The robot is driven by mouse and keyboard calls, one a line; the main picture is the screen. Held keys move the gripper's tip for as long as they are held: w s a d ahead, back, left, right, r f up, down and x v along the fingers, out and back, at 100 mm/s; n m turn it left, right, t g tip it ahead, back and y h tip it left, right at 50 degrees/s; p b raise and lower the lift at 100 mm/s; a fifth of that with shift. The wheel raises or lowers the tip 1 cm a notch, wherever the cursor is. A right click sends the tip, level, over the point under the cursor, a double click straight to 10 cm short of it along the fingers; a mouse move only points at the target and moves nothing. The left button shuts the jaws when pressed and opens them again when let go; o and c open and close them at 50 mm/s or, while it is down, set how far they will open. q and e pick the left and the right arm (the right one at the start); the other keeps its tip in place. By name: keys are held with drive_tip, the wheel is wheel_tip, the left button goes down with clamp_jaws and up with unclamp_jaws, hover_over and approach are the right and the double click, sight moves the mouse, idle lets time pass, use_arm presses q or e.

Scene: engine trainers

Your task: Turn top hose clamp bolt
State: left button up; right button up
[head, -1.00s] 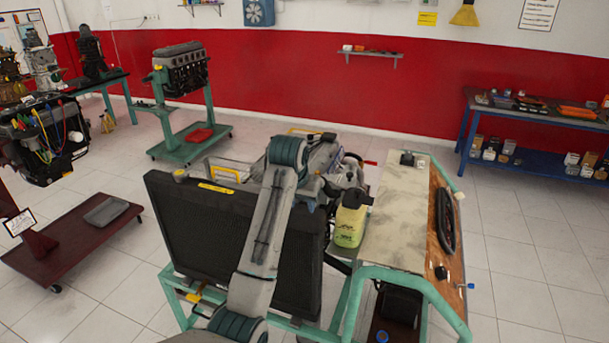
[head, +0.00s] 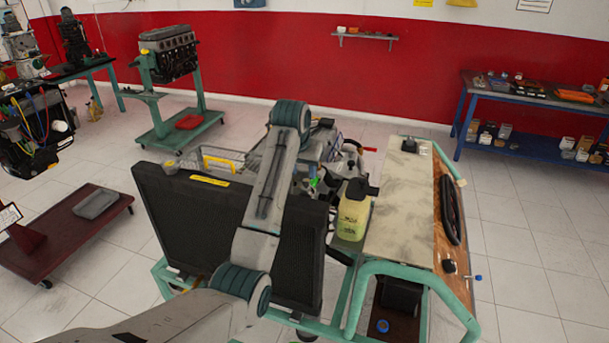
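The engine trainer has a black radiator (head: 190,215) at its front, with the engine (head: 325,150) behind it. My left arm reaches over the radiator, its elbow high in front of the engine. My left gripper (head: 306,184) is low behind the radiator's top edge, mostly covered by my own arm, so its fingers cannot be made out. My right gripper is not in view.
A yellow fluid bottle (head: 353,212) stands just right of the radiator. The trainer's panel (head: 398,205) and green tube frame (head: 430,282) are further right. A battery-like yellow-edged tray (head: 222,160) is behind the radiator's left.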

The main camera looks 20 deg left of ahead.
sight(306, 180)
use_arm(q)
drive_tip(key=shift+p+x, duration=0.4)
drive_tip(key=shift+x, duration=0.7)
drive_tip(key=shift+d+f, duration=0.3)
drive_tip(key=shift+f, duration=0.2)
drive_tip(key=shift+w+a+f, duration=0.15)
drive_tip(key=shift+f, duration=0.05)
drive_tip(key=shift+c, duration=0.9)
clamp_jaws()
